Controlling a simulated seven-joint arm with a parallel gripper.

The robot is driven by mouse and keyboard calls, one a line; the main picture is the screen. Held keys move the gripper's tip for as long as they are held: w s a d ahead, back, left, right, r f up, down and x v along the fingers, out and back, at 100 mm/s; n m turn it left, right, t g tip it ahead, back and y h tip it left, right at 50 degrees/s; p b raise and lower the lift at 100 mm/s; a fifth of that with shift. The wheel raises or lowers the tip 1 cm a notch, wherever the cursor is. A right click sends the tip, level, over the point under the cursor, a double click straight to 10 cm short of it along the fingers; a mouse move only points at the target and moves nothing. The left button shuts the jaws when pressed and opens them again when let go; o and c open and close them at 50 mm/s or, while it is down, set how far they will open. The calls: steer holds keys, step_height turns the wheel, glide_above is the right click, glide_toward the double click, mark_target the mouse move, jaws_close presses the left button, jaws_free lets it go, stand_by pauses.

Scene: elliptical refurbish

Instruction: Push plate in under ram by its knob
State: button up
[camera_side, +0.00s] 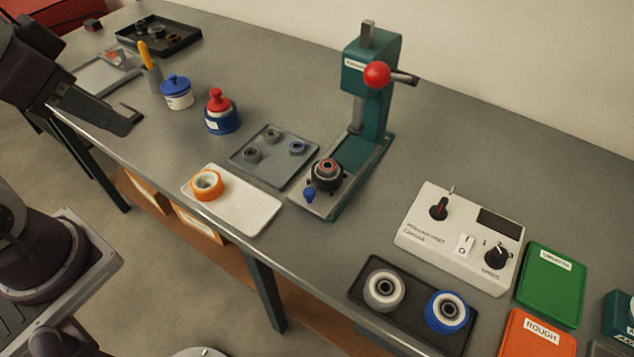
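The teal press (372,95) stands upright at mid table, with a red ball on its lever and the ram column at the top. Its grey base runs toward the front edge. At the front of that base sits a dark round plate (327,184) with small dark pins, carrying a ring-shaped part with a reddish inner ring (327,168). A small blue knob (309,193) stands at the plate's front left. The plate is in front of the press column, not beneath it. My gripper (122,122) is at the far left, well away from the knob, over the table's front edge.
A grey tray of small rings (262,172) and a white tray (255,216) with an orange ring (207,184) lie left of the press. Red-topped (222,112) and blue-lidded (177,92) pots stand further left. A control box (425,240) is at right.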

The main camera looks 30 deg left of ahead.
steer(key=w+d+f+m, duration=0.3)
steer(key=w+f+m, duration=0.1)
steer(key=w, duration=0.4)
steer(key=m+g+h, duration=0.2)
steer(key=m+h, duration=0.2)
glide_toward(309, 191)
steer(key=f, duration=0.1)
steer(key=x, duration=0.6)
steer(key=shift+w+d, duration=0.15)
steer(key=shift+d, duration=0.05)
steer(key=shift+w+d+f, duration=0.1)
steer(key=shift+w+f, duration=0.1)
steer(key=shift+f, duration=0.3)
jaws_close()
